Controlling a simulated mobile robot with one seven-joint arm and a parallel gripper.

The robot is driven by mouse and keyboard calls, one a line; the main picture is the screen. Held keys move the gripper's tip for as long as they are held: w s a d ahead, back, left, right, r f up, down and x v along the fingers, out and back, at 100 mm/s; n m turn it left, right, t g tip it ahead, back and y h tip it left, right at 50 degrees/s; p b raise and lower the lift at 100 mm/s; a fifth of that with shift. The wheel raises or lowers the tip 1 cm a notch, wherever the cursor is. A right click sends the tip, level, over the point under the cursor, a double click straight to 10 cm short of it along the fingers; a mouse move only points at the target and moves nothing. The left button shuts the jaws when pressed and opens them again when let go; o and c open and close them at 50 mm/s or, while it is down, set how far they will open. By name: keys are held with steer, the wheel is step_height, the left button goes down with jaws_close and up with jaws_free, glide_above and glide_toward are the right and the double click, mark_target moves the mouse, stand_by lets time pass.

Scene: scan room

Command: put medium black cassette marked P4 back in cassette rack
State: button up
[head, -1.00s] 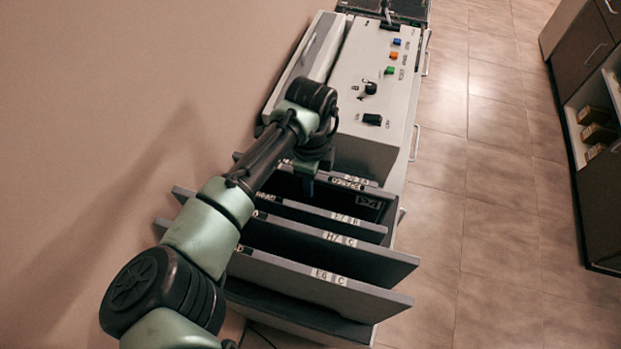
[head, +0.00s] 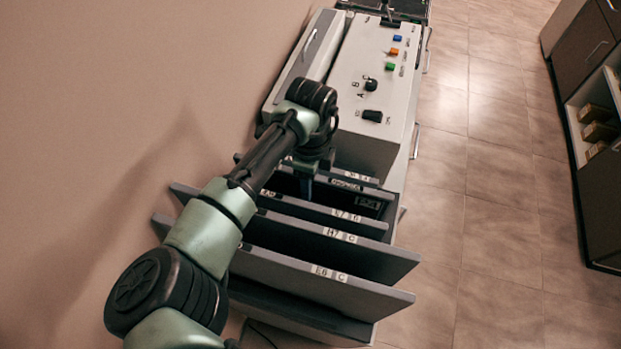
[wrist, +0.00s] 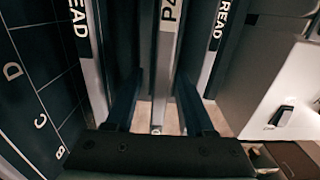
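The black cassette marked P4 (wrist: 170,16) stands on edge between two compartments marked READ in the wrist view, its pale labelled edge facing the camera. In the head view its dark face (head: 368,203) shows among the rack's upright panels, partly hidden by my arm. My gripper (wrist: 157,88) is open, with one finger on each side of the cassette's pale edge and visible gaps between. In the head view my gripper (head: 307,186) reaches down at the rack's far end. The cassette rack (head: 345,240) has several tilted grey panels with labels such as H7 C and E6 C.
A grey-white machine (head: 350,140) with coloured buttons and knobs stands directly behind the rack. A wall (head: 90,120) is close on the left. Tiled floor (head: 480,230) is clear on the right, with a dark shelf cabinet (head: 600,200) beyond.

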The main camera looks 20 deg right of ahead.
steer(key=shift+s+f, duration=0.1)
steer(key=shift+f, duration=0.05)
step_height(320, 180, up, 13)
steer(key=b, duration=0.2)
stand_by(0.3)
steer(key=shift+r, duration=0.2)
step_height(320, 180, up, 6)
steer(key=p, duration=0.5)
steer(key=shift+f, duration=0.1)
stand_by(0.4)
